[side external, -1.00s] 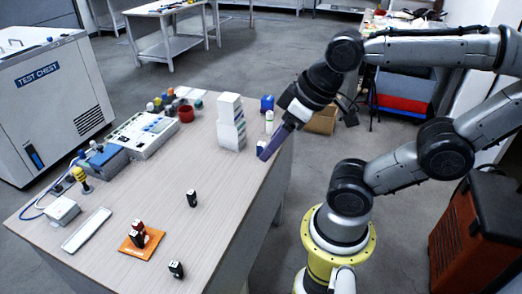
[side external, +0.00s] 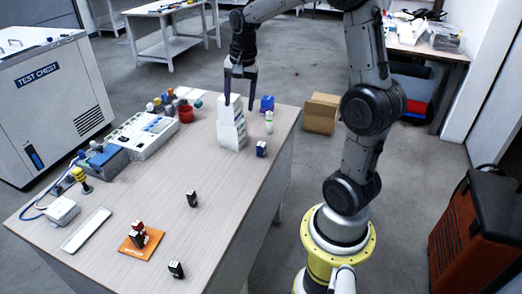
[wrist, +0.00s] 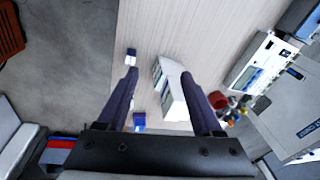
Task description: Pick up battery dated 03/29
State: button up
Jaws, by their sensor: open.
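My gripper (side external: 239,105) is open, fingers pointing down, at the white stack of boxes near the table's far right end. In the wrist view its fingertips (wrist: 158,73) are apart, with nothing seen held. Small dark batteries stand on the table: one near the middle (side external: 191,198), one at the front edge (side external: 176,270), and a dark one with a red one on an orange mat (side external: 131,251). No date is legible.
The white stack (side external: 230,130) stands beneath the gripper. A blue box (side external: 267,103) and a white bottle (side external: 269,121) are right of it. A red cup (side external: 185,114) and a white instrument (side external: 142,134) lie left. The middle of the table is mostly clear.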

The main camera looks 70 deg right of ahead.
aim_at(261, 143)
jog(key=s+d+f, duration=0.1)
jog(key=d+f, duration=0.1)
jog(key=f, duration=0.3)
jog(key=s+d+f+m+g, duration=0.1)
jog(key=d+f, duration=0.2)
jog(key=f, duration=0.2)
jog(key=s+d+f+m+y, duration=0.1)
jog(key=d+f, duration=0.2)
jog(key=f, duration=0.2)
jog(key=shift+s+f+g, duration=0.2)
jog(key=shift+f+g, duration=0.05)
jog(key=shift+g, duration=0.15)
jog(key=shift+w+d+f, duration=0.1)
jog(key=shift+d+f, duration=0.05)
jog(key=shift+f, duration=2.95)
grip_shut()
